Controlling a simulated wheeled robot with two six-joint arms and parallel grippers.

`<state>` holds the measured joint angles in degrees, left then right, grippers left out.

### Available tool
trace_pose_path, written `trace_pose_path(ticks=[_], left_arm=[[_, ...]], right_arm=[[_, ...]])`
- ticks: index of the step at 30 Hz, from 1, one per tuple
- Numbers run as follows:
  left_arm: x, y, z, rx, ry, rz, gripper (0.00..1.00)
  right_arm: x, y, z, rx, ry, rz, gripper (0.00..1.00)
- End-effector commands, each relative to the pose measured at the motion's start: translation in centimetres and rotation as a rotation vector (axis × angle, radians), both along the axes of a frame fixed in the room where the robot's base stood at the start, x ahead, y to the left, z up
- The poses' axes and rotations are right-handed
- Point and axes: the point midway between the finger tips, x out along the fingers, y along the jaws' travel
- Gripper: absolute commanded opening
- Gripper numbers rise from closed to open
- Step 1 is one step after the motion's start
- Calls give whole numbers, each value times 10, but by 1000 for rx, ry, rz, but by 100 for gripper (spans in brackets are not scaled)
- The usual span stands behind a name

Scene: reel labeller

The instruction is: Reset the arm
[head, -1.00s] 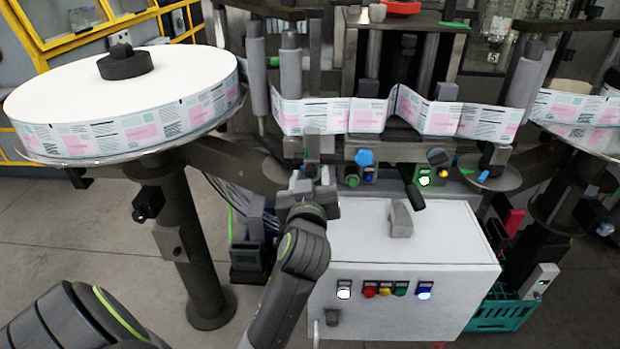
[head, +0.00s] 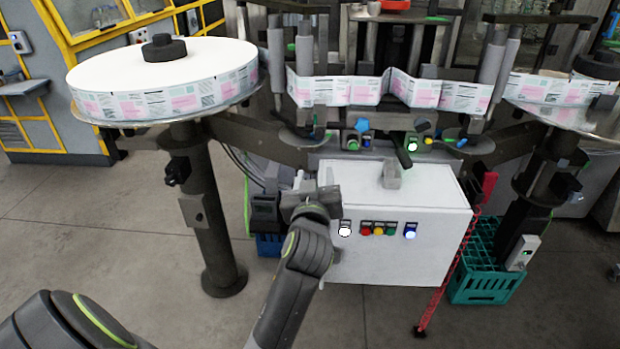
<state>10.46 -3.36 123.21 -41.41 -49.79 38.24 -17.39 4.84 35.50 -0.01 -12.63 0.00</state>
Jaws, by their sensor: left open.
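My left arm comes in from the lower left. My left gripper (head: 312,188) is open and empty, pointing away from me. In the picture it overlaps the upper left corner of the white control cabinet (head: 420,255); I cannot tell how far apart they are. My right gripper is not in view. A large reel of printed labels (head: 165,78) lies flat on a round plate at the left. A label web (head: 345,91) runs across the machine towards a second reel at the right (head: 555,88).
A dark post (head: 210,220) stands on the floor left of my arm. Coloured buttons (head: 378,229) are on the cabinet's front. A teal crate (head: 485,275) and a red stand leg (head: 440,290) are at the right. The floor in front is clear.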

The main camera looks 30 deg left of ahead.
Motion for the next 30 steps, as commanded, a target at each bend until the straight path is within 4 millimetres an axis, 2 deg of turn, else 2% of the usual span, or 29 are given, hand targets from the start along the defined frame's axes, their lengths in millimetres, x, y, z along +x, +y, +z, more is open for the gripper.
trace_pose_path(ticks=[8,16,19,20,23,26,27,30], left_arm=[[1,-1,0,0,0,-3,45],[1,-1,0,0,0,-2,45],[-3,1,-7,-1,22,0,45],[-6,3,-12,-2,41,0,45],[-25,12,-45,-7,153,2,45],[-61,23,-94,-12,339,-10,45],[-80,26,-116,-15,427,-22,45],[-130,30,-162,-20,642,-69,45]], right_arm=[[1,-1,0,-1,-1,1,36],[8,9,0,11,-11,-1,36],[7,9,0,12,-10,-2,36],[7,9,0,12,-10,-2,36],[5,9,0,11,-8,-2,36],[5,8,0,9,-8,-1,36],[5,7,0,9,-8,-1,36],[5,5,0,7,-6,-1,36]])
